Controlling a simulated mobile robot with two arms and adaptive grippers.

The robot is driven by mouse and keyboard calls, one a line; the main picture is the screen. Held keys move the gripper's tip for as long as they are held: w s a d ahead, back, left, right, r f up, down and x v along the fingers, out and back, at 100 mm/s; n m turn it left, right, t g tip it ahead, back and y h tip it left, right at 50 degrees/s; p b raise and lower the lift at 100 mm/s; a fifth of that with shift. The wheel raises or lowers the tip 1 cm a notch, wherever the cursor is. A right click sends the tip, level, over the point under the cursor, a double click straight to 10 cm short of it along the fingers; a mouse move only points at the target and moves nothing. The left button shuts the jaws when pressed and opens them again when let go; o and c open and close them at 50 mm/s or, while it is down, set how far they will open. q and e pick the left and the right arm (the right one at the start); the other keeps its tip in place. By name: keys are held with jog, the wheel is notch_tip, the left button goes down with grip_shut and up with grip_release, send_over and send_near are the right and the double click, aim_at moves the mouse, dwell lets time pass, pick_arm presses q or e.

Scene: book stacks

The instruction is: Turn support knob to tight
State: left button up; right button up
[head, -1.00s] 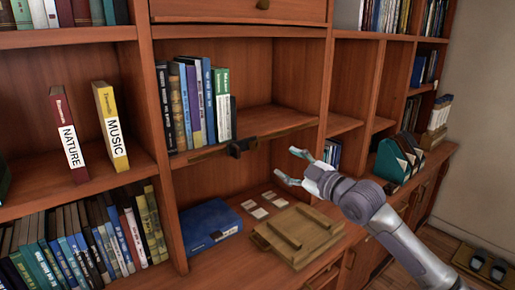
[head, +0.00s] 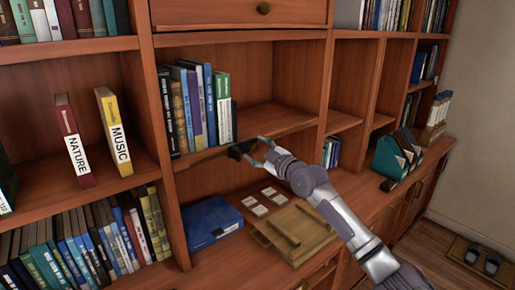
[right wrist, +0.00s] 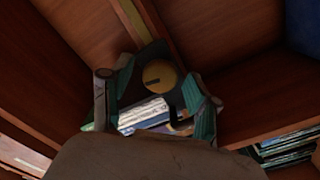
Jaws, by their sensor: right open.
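The support knob (right wrist: 158,74) shows in the right wrist view as a round brass-coloured face with a dark slot, set in a dark bracket. In the head view the dark support bracket (head: 236,152) sits at the front edge of the middle shelf, partly hidden by my gripper. My right gripper (head: 259,150) is open at the right side of the bracket. In the right wrist view its greenish fingers (right wrist: 160,95) stand on either side of the knob; I cannot tell whether they touch it. My left gripper is not in view.
Several books (head: 196,108) stand on the middle shelf (head: 270,120) above the bracket. Below lie a blue box (head: 211,224), small cards (head: 262,202) and a wooden board (head: 300,236). A green bookend (head: 388,158) stands at the right.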

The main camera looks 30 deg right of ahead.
jog(key=shift+c, duration=0.4)
grip_shut()
jog(key=shift+m, duration=0.3)
jog(key=m, duration=0.4)
jog(key=shift+p, duration=0.35)
jog(key=m+p, duration=0.1)
jog(key=m, duration=0.4)
jog(key=shift+r+m, duration=0.1)
jog(key=shift+m, duration=0.3)
jog(key=m+p, duration=0.2)
jog(key=m, duration=0.3)
jog(key=shift+d, duration=0.1)
jog(key=m+p, duration=0.2)
jog(key=m, duration=0.4)
